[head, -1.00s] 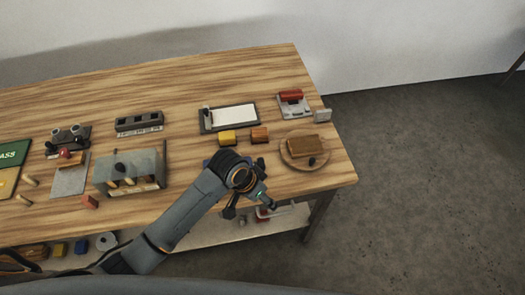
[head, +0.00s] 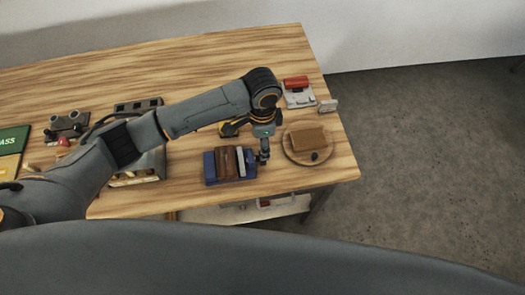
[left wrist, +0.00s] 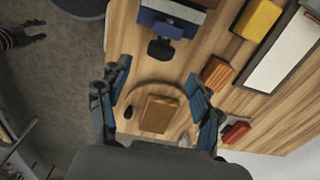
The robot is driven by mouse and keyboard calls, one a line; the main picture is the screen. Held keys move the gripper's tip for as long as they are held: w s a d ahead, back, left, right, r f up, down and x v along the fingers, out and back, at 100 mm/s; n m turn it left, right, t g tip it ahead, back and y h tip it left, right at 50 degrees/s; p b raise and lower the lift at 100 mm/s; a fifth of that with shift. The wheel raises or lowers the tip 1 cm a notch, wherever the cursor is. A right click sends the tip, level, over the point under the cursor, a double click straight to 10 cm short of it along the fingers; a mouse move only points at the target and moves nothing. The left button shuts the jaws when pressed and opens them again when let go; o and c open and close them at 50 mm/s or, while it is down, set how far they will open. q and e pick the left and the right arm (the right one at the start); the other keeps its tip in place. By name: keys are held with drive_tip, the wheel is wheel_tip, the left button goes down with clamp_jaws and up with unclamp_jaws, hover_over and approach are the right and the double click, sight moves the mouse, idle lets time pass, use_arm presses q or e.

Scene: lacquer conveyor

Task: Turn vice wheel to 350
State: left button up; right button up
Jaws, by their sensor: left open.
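The blue vice (head: 209,168) stands near the table's front edge, with brown and grey blocks between its jaws. In the left wrist view the vice (left wrist: 170,22) is at the top, with a dark handle part (left wrist: 160,49) sticking out of its end, likely its wheel. In the head view that end is hidden by my left gripper (head: 264,153), which points down just right of the vice. My left gripper (left wrist: 155,105) is open and empty, its fingers apart above the table. My right gripper (left wrist: 38,30) shows small at the left wrist view's upper left, prongs apart, over the floor.
A round wooden board (head: 290,151) with a brown block (head: 308,139) and a black knob lies right of my left gripper. A red-topped device (head: 297,92) stands behind it. Yellow (left wrist: 257,19) and orange (left wrist: 217,72) blocks lie nearby. The table's right edge is close.

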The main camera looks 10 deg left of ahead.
sight(255, 159)
use_arm(q)
wheel_tip(255, 159, down, 6)
drive_tip(key=shift+f+p, duration=0.2)
drive_tip(key=shift+p, duration=0.35)
drive_tip(key=shift+w+f, duration=0.1)
drive_tip(key=shift+f, duration=0.75)
use_arm(e)
drive_tip(key=shift+w+r, duration=0.75)
drive_tip(key=shift+r, duration=0.05)
use_arm(q)
drive_tip(key=shift+c, duration=0.2)
drive_tip(key=c, duration=1.1)
use_arm(e)
drive_tip(key=shift+s, duration=0.1)
